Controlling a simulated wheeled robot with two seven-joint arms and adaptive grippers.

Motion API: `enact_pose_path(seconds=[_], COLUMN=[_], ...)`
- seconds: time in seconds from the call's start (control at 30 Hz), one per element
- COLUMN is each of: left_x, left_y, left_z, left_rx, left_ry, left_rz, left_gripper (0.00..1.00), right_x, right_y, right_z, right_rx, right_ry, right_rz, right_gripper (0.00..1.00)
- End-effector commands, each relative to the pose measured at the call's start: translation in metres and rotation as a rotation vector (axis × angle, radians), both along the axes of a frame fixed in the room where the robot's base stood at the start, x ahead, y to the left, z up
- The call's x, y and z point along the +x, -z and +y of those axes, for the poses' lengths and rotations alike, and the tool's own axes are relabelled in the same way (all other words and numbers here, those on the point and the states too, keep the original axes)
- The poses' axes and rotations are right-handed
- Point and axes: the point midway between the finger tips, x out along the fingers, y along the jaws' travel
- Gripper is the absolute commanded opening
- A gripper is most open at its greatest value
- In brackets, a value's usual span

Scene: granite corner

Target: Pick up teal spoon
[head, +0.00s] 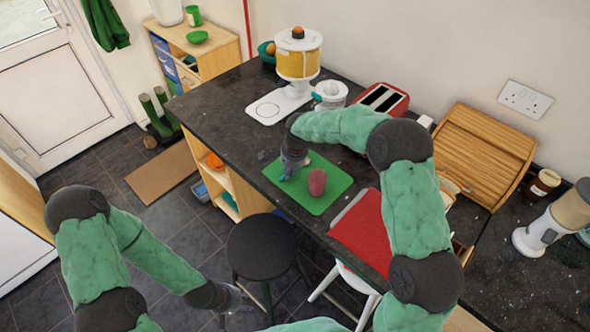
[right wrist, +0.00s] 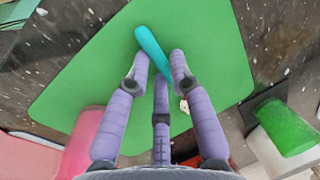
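The teal spoon (right wrist: 152,46) lies over the green mat (right wrist: 90,75) in the right wrist view. Its lower part runs between the purple fingertips of my right gripper (right wrist: 160,64). The fingertips are close around it, but I cannot tell whether they press on it. In the head view my right gripper (head: 293,160) points down at the left part of the green mat (head: 325,196) and the spoon is not clearly visible there. My left gripper (head: 228,298) hangs low beside the black stool, away from the counter; its finger opening is unclear.
A pink cup (head: 317,182) stands on the mat close to my right gripper. A red cloth-like item (head: 362,235) lies to the right. A juice dispenser (head: 297,62), red toaster (head: 382,97) and wooden bread box (head: 487,150) stand behind. The black stool (head: 262,245) is in front.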

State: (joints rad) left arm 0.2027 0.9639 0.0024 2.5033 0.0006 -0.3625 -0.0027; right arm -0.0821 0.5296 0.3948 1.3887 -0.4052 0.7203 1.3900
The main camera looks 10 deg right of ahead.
Motion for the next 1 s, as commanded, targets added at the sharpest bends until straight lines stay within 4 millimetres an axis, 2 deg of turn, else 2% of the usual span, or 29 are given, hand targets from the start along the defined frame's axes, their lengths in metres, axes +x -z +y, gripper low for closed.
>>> enact_pose_path(seconds=[0.03, 0.07, 0.1, 0.13, 0.5, 0.67, 0.87, 1.0], left_x=[0.000, 0.000, 0.000, 0.000, 0.000, 0.000, 0.000, 0.000], left_y=[0.000, 0.000, 0.000, 0.000, 0.000, -0.002, -0.008, -0.012], left_z=[0.000, 0.000, 0.000, 0.000, 0.000, 0.000, 0.000, 0.000], left_rx=[0.000, 0.000, 0.000, 0.000, 0.000, 0.000, 0.000, 0.000], left_ry=[0.000, 0.000, 0.000, 0.000, 0.000, 0.000, 0.000, 0.000], left_rz=[0.000, 0.000, 0.000, 0.000, 0.000, 0.000, 0.000, 0.000], left_gripper=[0.40, 0.40, 0.40, 0.40, 0.40, 0.40, 0.40, 0.40], right_x=[0.000, 0.000, 0.000, 0.000, 0.000, 0.000, 0.000, -0.005], right_y=[0.000, 0.000, 0.000, 0.000, -0.001, -0.007, -0.031, -0.055], right_z=[0.000, 0.000, 0.000, 0.000, 0.000, 0.000, 0.000, 0.018], right_rx=[0.000, 0.000, -0.001, -0.001, 0.000, 0.000, 0.001, 0.000], right_ry=[0.000, 0.000, 0.000, 0.000, 0.000, 0.000, 0.000, -0.005], right_rz=[0.000, 0.000, 0.001, 0.001, 0.001, 0.000, -0.002, -0.002], right_gripper=[0.23, 0.17, 0.06, 0.00, 0.00, 0.00, 0.00, 0.00])
